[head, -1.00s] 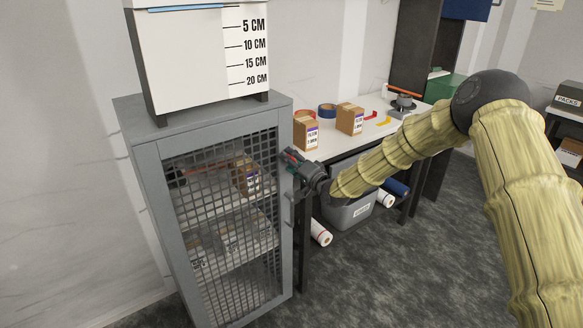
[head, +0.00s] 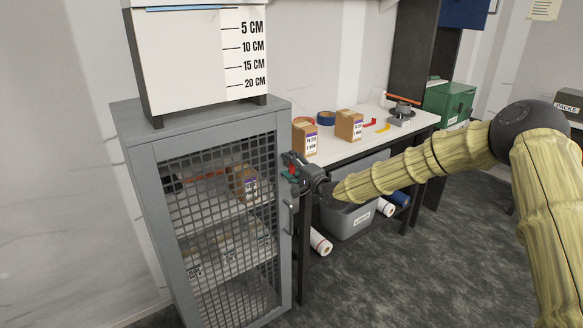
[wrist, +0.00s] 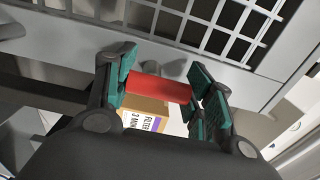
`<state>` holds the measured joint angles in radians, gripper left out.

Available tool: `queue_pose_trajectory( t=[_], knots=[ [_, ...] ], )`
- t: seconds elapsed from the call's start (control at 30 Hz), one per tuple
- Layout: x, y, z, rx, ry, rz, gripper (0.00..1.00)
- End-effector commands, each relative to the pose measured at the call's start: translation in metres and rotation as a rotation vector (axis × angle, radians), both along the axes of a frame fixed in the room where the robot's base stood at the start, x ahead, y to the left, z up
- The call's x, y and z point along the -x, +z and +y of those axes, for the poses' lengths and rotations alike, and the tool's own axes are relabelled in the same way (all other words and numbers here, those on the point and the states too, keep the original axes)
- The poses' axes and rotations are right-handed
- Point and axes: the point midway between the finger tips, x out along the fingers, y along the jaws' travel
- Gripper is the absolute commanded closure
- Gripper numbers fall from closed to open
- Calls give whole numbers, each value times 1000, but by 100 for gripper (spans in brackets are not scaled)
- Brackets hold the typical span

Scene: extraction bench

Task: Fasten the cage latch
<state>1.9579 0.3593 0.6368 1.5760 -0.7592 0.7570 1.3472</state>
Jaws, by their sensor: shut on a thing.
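The grey cage (head: 135,185) stands at the left, its mesh door (head: 225,255) lying against the frame. A red latch lever (wrist: 158,87) sits at the door's right edge in the wrist view, with a grey pivot piece behind it. My gripper (head: 292,168) is at that edge in the head view, above a grey pull handle (head: 288,216). Its teal-padded fingers are closed on the red lever, one on each side. In the head view the fingers hide most of the lever, so its exact angle is hard to tell.
A white bench (head: 345,150) with filter boxes (head: 349,125) and tape rolls stands right of the cage. Under it are a grey bin (head: 352,220) and white rolls (head: 320,242). A white measuring box (head: 190,60) sits on the cage. Open floor lies in front.

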Motion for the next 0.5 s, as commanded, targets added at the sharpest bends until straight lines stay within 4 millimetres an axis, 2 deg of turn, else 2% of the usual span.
queue_pose_trajectory(
  t=[0.27, 0.3, 0.4, 0.5],
  knots=[
    [-1, 1, -3, -1, -4, 0, 71],
    [-1, 1, -2, -1, -4, 0, 44],
    [-1, 0, -2, -1, -3, 0, 25],
    [-1, 0, 0, -1, -1, 0, 25]
  ],
)
